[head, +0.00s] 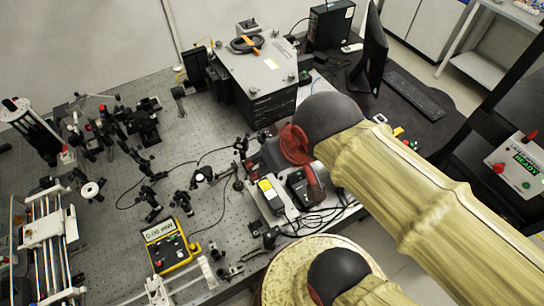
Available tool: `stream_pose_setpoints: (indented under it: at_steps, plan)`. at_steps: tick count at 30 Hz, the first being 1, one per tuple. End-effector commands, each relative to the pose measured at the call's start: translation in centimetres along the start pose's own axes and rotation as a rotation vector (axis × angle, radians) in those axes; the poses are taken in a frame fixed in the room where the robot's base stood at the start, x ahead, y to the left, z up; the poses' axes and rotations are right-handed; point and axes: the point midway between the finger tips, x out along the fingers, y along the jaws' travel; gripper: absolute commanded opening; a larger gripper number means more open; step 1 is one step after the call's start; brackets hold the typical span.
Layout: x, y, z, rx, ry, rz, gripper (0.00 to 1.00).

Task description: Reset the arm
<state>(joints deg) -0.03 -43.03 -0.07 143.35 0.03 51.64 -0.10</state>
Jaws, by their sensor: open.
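My arm crosses the right side of the head view in a pale yellow sleeve with dark rounded joint caps. Another sleeved part of it shows at the bottom centre.
Many small black optical mounts stand on the bench. A yellow control box (168,246) sits at its front, a large grey instrument (262,75) at the back. A monitor (371,50) and keyboard (414,94) are beyond. A panel reading READY (522,165) is at right.

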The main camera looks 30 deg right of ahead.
Motion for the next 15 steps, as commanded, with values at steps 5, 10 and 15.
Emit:
stream_pose_setpoints:
  at_steps: [5,10,15]
  plan:
    - [0.1,0.0,0.0,0.001,0.000,0.000,0.59]
    - [1.2,0.0,0.6,0.002,0.000,0.001,0.59]
    - [3.8,0.0,1.9,0.002,0.000,0.001,0.59]
